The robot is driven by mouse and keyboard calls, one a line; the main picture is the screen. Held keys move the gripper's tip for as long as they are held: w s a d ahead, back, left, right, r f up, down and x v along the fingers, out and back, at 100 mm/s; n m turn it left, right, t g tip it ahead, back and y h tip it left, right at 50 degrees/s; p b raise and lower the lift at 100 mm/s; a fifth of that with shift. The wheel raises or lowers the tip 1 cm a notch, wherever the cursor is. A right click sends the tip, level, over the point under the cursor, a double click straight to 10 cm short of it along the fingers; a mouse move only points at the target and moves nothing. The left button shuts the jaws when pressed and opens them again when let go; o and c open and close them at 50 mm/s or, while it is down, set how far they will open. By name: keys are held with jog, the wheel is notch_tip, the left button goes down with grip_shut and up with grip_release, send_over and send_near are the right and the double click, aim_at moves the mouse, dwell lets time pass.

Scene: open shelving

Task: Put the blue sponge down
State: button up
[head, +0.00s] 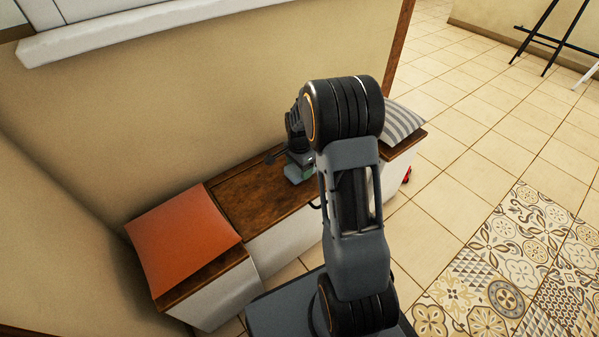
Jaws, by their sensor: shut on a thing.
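My gripper (299,170) is low over the middle of the wooden bench top, partly hidden behind my own arm. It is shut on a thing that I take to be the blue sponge. The sponge cannot be made out clearly, as it is small and mostly covered by the gripper and wrist. I cannot tell whether it touches the bench top (250,199).
An orange cushion (183,238) lies on the left end of the bench, and a striped grey cushion (402,124) on the right end. The wall stands close behind. The wood between the orange cushion and my gripper is clear. Tiled floor lies to the right.

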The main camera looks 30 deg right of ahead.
jog(key=shift+f, duration=0.8)
jog(key=o, duration=0.8)
jog(key=shift+f+b, duration=0.3)
jog(key=shift+b, duration=0.2)
notch_tip(320, 180, up, 14)
jog(key=p, duration=0.6)
jog(key=s+a+r+n+t, duration=0.1)
jog(key=s+a+r+n, duration=0.1)
jog(key=s+n, duration=0.3)
jog(key=s+a+r+n+t, duration=0.1)
jog(key=s+a+r+n, duration=0.2)
jog(key=s, duration=0.4)
jog(key=s+a+r+n, duration=0.3)
jog(key=s+a+n, duration=0.2)
jog(key=s+n, duration=0.1)
jog(key=shift+s+a+r+n+t, duration=0.1)
jog(key=shift+s+r+n+t, duration=0.25)
jog(key=shift+n, duration=0.35)
